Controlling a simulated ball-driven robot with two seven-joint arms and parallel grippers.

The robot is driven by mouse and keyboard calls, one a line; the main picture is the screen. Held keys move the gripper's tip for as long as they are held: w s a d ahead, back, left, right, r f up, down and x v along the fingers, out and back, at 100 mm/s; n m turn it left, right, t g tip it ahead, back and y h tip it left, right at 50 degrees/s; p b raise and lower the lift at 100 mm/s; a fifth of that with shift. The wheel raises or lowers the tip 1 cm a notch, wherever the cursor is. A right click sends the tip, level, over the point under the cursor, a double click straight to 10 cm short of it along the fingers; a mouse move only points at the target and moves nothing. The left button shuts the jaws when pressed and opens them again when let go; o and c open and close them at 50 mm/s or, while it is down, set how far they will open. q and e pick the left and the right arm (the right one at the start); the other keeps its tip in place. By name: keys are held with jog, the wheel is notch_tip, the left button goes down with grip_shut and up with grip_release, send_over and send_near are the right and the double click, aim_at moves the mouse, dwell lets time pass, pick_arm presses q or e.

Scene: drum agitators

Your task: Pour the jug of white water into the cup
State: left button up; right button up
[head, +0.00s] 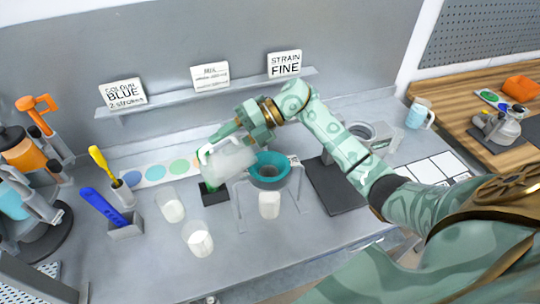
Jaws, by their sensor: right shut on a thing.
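My right gripper (220,136) is shut on a pale, translucent jug (231,160) and holds it above the bench. The jug looks tilted, with its body toward the right, beside and partly over a teal ring-shaped funnel (270,171) on a stand. A small cup with white content (269,206) stands below the funnel. Two more clear cups with white content stand to the left, one nearer the back (172,209) and one nearer the front (199,242). I cannot tell whether liquid is leaving the jug. My left gripper is not in view.
A blue tool in a grey holder (124,230), a yellow-handled tool (100,160) and an orange-topped machine (38,150) stand left. A dark mat (335,190) lies right of the funnel. A clear mug (416,114) stands farther right. Signs (284,64) line the back shelf.

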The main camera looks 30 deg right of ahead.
jog(key=shift+w+a+f, duration=0.1)
jog(key=shift+a, duration=0.1)
jog(key=a+h+p, duration=0.1)
jog(key=h+p, duration=0.1)
jog(key=p, duration=0.1)
jog(key=a+h+p, duration=0.1)
jog(key=h+p, duration=0.1)
jog(key=p, duration=0.2)
jog(key=w+a+r+g+h+p, duration=0.1)
jog(key=h+p, duration=0.1)
jog(key=p, duration=0.2)
jog(key=shift+a, duration=0.35)
jog(key=w+a+f+g+h, duration=0.1)
jog(key=a+f+h, duration=0.3)
jog(key=a+h, duration=0.2)
jog(key=shift+a+f+g+h, duration=0.15)
jog(key=shift+f+g+h, duration=0.2)
jog(key=shift+h, duration=0.25)
